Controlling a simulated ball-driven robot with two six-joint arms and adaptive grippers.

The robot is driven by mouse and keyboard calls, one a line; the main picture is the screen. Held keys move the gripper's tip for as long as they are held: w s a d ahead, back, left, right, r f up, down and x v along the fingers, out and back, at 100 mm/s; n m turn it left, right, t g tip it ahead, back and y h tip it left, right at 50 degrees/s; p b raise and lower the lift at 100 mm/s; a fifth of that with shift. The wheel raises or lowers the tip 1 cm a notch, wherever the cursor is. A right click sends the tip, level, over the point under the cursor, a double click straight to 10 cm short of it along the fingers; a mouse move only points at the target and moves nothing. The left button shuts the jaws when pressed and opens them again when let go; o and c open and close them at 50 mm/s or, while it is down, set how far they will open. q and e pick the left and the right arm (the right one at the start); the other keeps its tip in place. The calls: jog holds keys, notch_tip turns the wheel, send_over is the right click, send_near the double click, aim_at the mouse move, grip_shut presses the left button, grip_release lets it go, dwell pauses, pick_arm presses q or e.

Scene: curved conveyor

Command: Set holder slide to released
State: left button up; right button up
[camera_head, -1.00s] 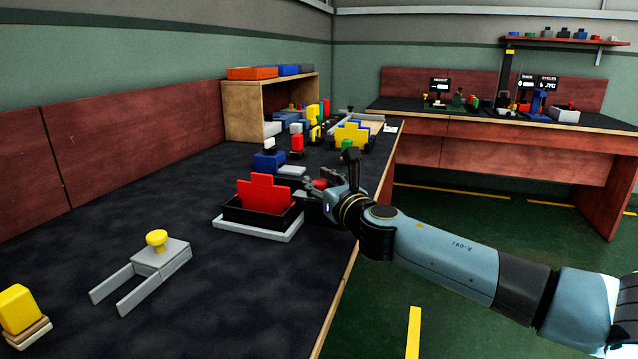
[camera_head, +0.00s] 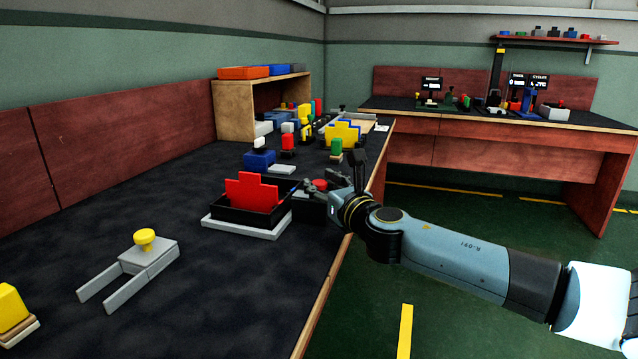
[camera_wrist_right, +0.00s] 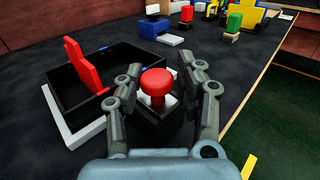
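The black open holder (camera_head: 228,213) stands on a pale base plate with an upright red stepped plate (camera_head: 252,193) in it. The holder also shows in the right wrist view (camera_wrist_right: 118,60). Beside it is a dark block with a red round knob (camera_wrist_right: 156,86); I cannot tell whether this is the slide or how it is set. My right gripper (camera_wrist_right: 158,92) is open, with its fingers apart on either side of the knob. I see no clear contact. In the head view the gripper (camera_head: 338,182) partly hides the block. My left gripper is not in view.
A grey fork-shaped fixture with a yellow knob (camera_head: 144,238) lies nearer on the table. A blue block (camera_head: 259,160), a red piece (camera_head: 288,142) and a green piece (camera_head: 336,147) stand beyond the holder. The table's right edge runs beneath my right arm.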

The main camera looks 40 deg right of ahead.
jog(key=shift+o, duration=1)
jog(key=shift+s+r, duration=0.1)
jog(key=shift+o, duration=0.2)
jog(key=v, duration=1.1)
jog(key=shift+s, duration=0.35)
jog(key=shift+a, duration=0.1)
